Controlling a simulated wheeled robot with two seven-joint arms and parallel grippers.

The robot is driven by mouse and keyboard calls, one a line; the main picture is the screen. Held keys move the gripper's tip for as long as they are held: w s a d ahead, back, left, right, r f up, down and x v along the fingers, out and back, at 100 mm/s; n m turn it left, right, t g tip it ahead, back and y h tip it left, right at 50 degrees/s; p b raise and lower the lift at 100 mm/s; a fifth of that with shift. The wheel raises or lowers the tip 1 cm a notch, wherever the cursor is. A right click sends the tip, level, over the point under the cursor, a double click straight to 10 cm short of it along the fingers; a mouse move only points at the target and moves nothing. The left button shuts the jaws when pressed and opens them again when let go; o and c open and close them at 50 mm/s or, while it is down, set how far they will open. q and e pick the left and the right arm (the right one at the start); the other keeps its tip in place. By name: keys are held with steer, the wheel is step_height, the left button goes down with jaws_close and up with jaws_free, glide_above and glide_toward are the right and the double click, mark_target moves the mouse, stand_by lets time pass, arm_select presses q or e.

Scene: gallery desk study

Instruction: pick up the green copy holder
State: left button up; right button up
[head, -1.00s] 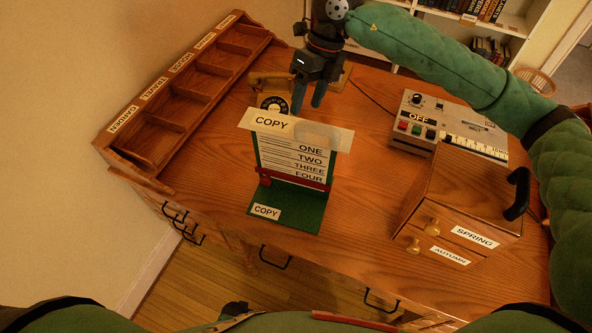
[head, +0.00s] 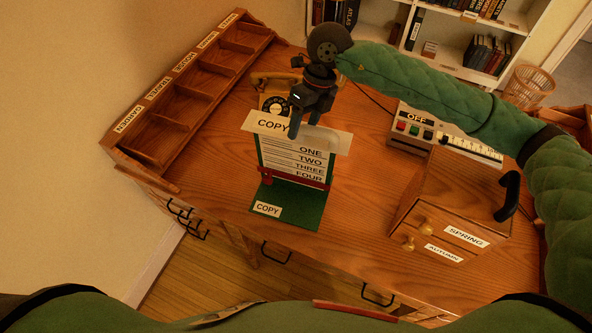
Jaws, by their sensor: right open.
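The green copy holder (head: 312,217) stands on the wooden desk, left of the middle. Its upright back carries a white sheet reading ONE to FOUR, with a red bar across the sheet's lower part. A pale strip labelled COPY runs along its top, and a second COPY label sits on its green base. My right gripper (head: 303,133) is open and points down at the top strip. My left gripper is not in view.
A compartment rack (head: 186,87) lies along the desk's left edge. A rotary telephone (head: 271,101) is behind the holder. A grey machine marked OFF (head: 412,148) and a small drawer cabinet (head: 455,205) stand at the right. Bare desk lies between holder and cabinet.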

jaws_close()
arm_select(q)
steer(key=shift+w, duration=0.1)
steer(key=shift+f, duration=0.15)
arm_select(e)
steer(key=shift+r, duration=0.1)
